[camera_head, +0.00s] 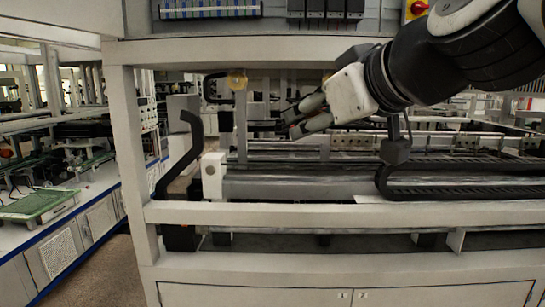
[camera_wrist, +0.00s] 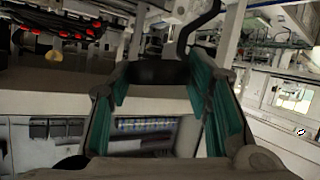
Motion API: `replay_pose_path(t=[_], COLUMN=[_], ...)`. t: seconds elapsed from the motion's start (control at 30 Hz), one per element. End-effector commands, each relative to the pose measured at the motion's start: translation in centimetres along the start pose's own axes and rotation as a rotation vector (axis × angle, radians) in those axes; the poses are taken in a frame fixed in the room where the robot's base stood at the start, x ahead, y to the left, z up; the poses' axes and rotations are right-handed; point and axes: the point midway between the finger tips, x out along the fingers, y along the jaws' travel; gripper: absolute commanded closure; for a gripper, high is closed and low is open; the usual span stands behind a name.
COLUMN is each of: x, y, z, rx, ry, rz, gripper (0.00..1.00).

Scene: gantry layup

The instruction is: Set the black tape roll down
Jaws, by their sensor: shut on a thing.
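My gripper (camera_head: 301,117) is in the upper middle of the head view, reaching left and slightly down in front of the gantry machine's open bay. In the wrist view, its two fingers with teal pads (camera_wrist: 160,88) are shut on the black tape roll (camera_wrist: 157,73), which shows as a dark band between the fingertips. The roll is held in the air, clear of any surface I can make out. In the head view the roll is too small and dark to tell from the fingertips and background.
A pale frame rail (camera_head: 330,214) runs across the machine's front, with rails and a black cable chain (camera_head: 465,192) behind it. A pale upright post (camera_head: 127,150) stands left. A workbench with a green tray (camera_head: 38,205) is farther left, across an aisle.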

Motion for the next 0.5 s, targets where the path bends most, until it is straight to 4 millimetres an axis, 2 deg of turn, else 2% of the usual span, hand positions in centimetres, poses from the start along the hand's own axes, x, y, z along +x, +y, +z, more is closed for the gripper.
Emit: replay_pose_path(t=[0.03,0.3,0.5], x=[1.6,9.0,13.4], y=[0.6,4.2,6.8], z=[2.1,11.4,16.9], rx=[0.016,0.093,0.143], ry=[-0.018,-0.062,-0.084], rz=[0.03,0.219,0.342], gripper=[0.82,0.82,0.82])
